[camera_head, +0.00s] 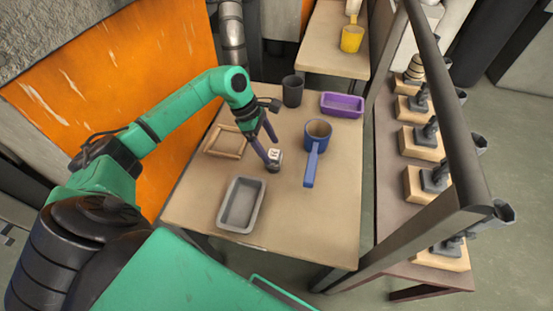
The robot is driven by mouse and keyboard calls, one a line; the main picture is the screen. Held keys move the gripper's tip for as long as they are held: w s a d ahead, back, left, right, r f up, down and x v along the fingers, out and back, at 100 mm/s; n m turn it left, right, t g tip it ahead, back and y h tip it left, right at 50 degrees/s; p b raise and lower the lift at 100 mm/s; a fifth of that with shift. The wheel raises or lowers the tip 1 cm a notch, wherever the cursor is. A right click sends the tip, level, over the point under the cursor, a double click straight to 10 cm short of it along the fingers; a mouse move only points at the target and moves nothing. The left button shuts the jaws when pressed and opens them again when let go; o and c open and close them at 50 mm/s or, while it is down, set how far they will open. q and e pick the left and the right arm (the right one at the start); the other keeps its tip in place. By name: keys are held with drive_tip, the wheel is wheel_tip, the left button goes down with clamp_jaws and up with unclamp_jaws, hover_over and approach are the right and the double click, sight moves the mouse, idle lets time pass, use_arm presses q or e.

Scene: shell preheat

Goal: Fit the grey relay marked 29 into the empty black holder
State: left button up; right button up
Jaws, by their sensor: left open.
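A small grey block with a pale, marked top face (274,155) stands on the table. It looks like the relay, but its marking is too small to read. My left gripper (270,149) reaches down to it with open fingers, close around or beside its top; I cannot tell whether they touch it. Several wooden blocks with dark fittings stand on the bench at the right, one of them here (419,141). I cannot tell whether any is the empty black holder. My right gripper is not in view.
The tan table (300,222) also holds a grey tray (258,207), a wooden frame (212,142), a dark cup (292,92), a purple tray (342,113) and a blue pan (311,165). A dark rail (445,110) runs before the bench. A yellow cup (352,39) stands on a farther table.

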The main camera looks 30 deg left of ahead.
use_arm(q)
drive_tip(key=shift+o, duration=0.4)
drive_tip(key=v, duration=0.4)
drive_tip(key=shift+r, duration=0.3)
wheel_tip(320, 180, up, 6)
drive_tip(key=g+y+b, duration=0.1)
drive_tip(key=y+b, duration=0.3)
drive_tip(key=b, duration=0.1)
hover_over(274, 154)
wheel_tip(274, 154, down, 14)
drive_tip(key=shift+a, duration=0.1)
clamp_jaws()
drive_tip(key=shift+r, duration=0.15)
